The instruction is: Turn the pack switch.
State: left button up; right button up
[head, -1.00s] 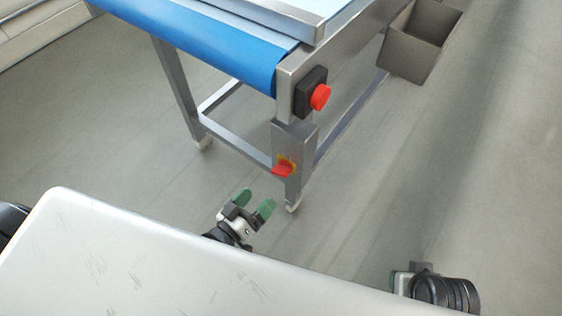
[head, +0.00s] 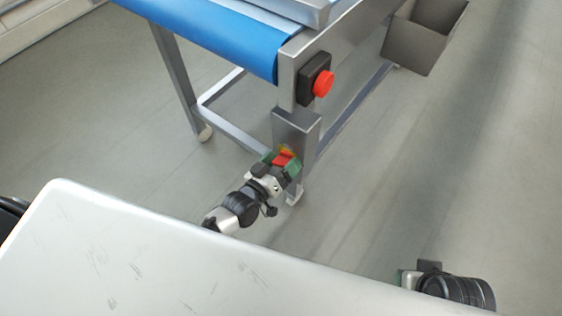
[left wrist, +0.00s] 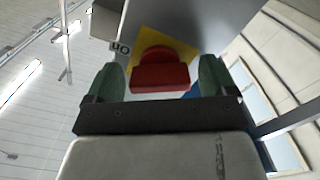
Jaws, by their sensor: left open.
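The pack switch is a red knob (head: 284,156) on a yellow plate, set on a grey metal box (head: 295,127) on the conveyor's leg. My left gripper (head: 281,163) is open, with one finger on each side of the knob. I cannot tell whether the fingers touch it. My right gripper (head: 408,279) is at the lower right, mostly hidden, away from the switch.
A red push button (head: 323,84) on a black housing sits on the conveyor frame above the switch. The blue conveyor belt (head: 215,35) runs to the upper left. A grey bin (head: 425,40) hangs at the upper right. The floor to the right is clear.

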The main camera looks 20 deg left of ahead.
pick_arm(q)
jog(key=c, duration=0.9)
pick_arm(e)
jog(key=shift+r, duration=0.1)
pick_arm(q)
jog(key=shift+r+m+p, duration=0.1)
jog(key=shift+m+p, duration=0.55)
jog(key=shift+m, duration=0.55)
jog(key=shift+m+p, duration=0.75)
jog(key=shift+m, duration=1.15)
pick_arm(e)
jog(key=x, duration=0.6)
jog(key=shift+f, duration=0.35)
jog(key=shift+a, duration=0.15)
